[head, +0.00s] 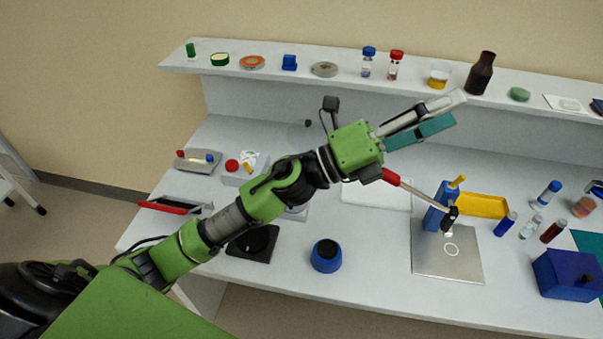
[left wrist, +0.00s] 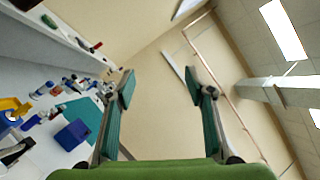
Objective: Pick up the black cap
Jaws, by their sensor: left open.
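My left gripper (head: 456,108) is open and empty, raised over the back of the bench, in front of the upper shelf in the head view. In the left wrist view its two fingers (left wrist: 162,85) stand wide apart with only bare wall and ceiling between them. I cannot tell for sure which thing is the black cap. Dark candidates in the head view are a small black piece (head: 451,217) by the blue block and a small dark knob (head: 587,279) on the blue box. My right gripper is not in view.
The upper shelf (head: 340,83) holds a brown bottle (head: 481,74), vials and small dishes close to my left gripper. On the bench are a blue block (head: 434,212), a yellow tray (head: 482,205), a silver plate (head: 440,265), a blue box (head: 566,275) and several vials.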

